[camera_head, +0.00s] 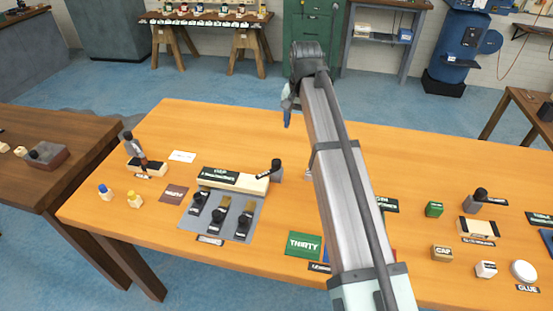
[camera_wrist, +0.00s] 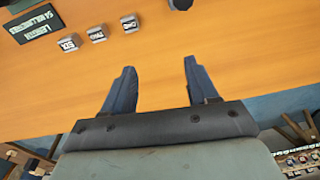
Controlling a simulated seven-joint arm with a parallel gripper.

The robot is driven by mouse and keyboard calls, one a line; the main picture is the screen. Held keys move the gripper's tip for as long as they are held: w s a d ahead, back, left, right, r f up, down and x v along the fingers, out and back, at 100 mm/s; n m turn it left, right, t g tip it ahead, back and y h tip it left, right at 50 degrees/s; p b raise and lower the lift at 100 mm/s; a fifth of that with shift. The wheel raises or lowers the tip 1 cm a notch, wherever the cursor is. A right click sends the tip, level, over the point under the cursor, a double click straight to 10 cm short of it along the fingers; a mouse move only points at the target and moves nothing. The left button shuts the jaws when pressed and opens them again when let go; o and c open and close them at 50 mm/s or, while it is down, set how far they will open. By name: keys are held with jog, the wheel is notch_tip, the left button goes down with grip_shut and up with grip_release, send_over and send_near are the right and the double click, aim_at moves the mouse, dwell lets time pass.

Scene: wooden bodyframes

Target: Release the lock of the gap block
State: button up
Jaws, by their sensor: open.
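A long pale block (camera_head: 245,184) lies near the left middle of the orange wooden table, with a dark sign whose lettering seems to begin with GAP (camera_head: 219,176) by it. At its right end is a dark upright piece with a black-tipped rod (camera_head: 268,171); I cannot tell whether this is the lock or how it is set. My gripper (camera_head: 288,118) is above the far side of the table, apart from the block. In the wrist view its two dark fingers (camera_wrist: 157,75) are spread with nothing between them. My arm hides part of the table's middle.
A grey mat (camera_head: 190,222) with several black-knobbed pieces lies in front of the block. A clamp-like fixture (camera_head: 134,150) stands at left. A green THIRTY block (camera_head: 304,245) is near the front. Small lettered blocks (camera_wrist: 97,34) and a LENGTH sign (camera_wrist: 36,23) show in the wrist view.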

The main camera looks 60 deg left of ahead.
jog(key=h, duration=0.1)
send_near(277, 161)
jog(key=shift+n, duration=0.3)
notch_tip(277, 161, down, 9)
jog(key=shift+f, duration=0.1)
dwell(0.3)
grip_shut()
dwell(0.5)
